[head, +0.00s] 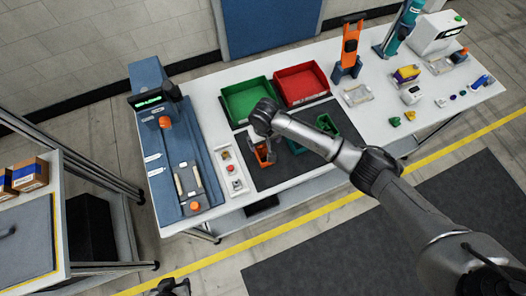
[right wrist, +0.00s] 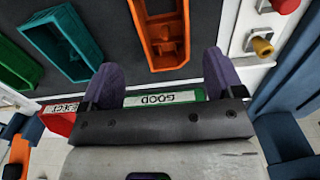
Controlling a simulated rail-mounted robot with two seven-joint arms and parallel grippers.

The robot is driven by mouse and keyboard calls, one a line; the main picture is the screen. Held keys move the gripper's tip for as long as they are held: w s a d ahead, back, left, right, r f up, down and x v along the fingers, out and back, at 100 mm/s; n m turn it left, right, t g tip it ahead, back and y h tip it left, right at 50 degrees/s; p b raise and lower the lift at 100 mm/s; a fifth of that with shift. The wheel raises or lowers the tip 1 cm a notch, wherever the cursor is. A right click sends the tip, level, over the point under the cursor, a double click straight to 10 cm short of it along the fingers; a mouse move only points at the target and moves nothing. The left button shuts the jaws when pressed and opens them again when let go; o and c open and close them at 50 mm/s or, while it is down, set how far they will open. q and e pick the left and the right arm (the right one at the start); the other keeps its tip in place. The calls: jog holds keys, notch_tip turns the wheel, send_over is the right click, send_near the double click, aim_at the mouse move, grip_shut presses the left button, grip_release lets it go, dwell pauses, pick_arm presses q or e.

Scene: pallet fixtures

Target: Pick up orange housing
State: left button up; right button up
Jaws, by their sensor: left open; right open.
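The orange housing (head: 259,160) is an open, tray-like part on the dark mat (head: 290,172), in front of the green bin. In the right wrist view the orange housing (right wrist: 163,38) lies at the top, beyond the fingertips. My right gripper (head: 262,143) is above and close to the housing, partly covering it in the head view. In the right wrist view its purple fingers (right wrist: 158,72) are spread with nothing between them. My left gripper (head: 172,287) is at the bottom edge of the head view, away from the table, open and partly cut off.
A teal housing (right wrist: 66,42) and a green housing (head: 326,127) lie on the mat beside the orange one. A green bin (head: 228,107) and a red bin (head: 322,92) stand behind. A button panel (head: 233,172) and blue fixture (head: 160,150) stand left.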

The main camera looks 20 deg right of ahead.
aim_at(263, 151)
jog(key=shift+s+a+f, duration=0.1)
jog(key=shift+a+f, duration=0.1)
jog(key=shift+f, duration=1.25)
jog(key=shift+s+a+f, duration=0.1)
jog(key=shift+a+f, duration=0.05)
jog(key=shift+f, duration=1.3)
jog(key=shift+w, duration=0.1)
jog(key=c, duration=1)
jog(key=shift+c, duration=0.3)
jog(key=shift+r, duration=0.15)
